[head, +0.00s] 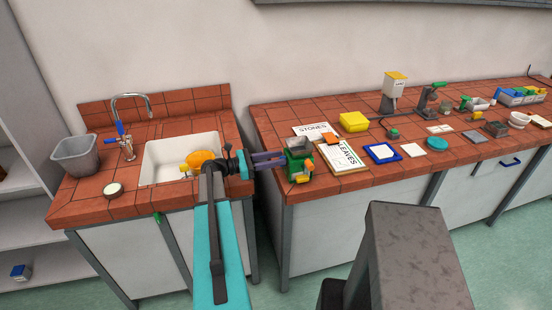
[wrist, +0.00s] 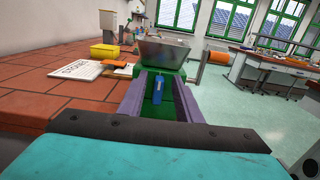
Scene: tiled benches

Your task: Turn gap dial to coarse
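A green device with a grey hopper on top (head: 299,160) stands at the left front corner of the right bench. In the wrist view its grey hopper (wrist: 165,50) and green body (wrist: 153,110) are straight ahead. A small blue upright piece (wrist: 158,90) shows on the green body, between my fingers; I cannot tell if it is the gap dial. My gripper (head: 283,158) points at the device's left side. In the wrist view its purple fingers (wrist: 161,78) are spread apart, with no visible grip on anything. Dial markings are not readable.
An orange cylinder on a rod (wrist: 217,57) sticks out right of the device. The LEAVES board (head: 341,158), STONES sheet (head: 316,130) and yellow box (head: 354,121) lie nearby on the bench. A sink (head: 180,157) is in the left bench, across a gap.

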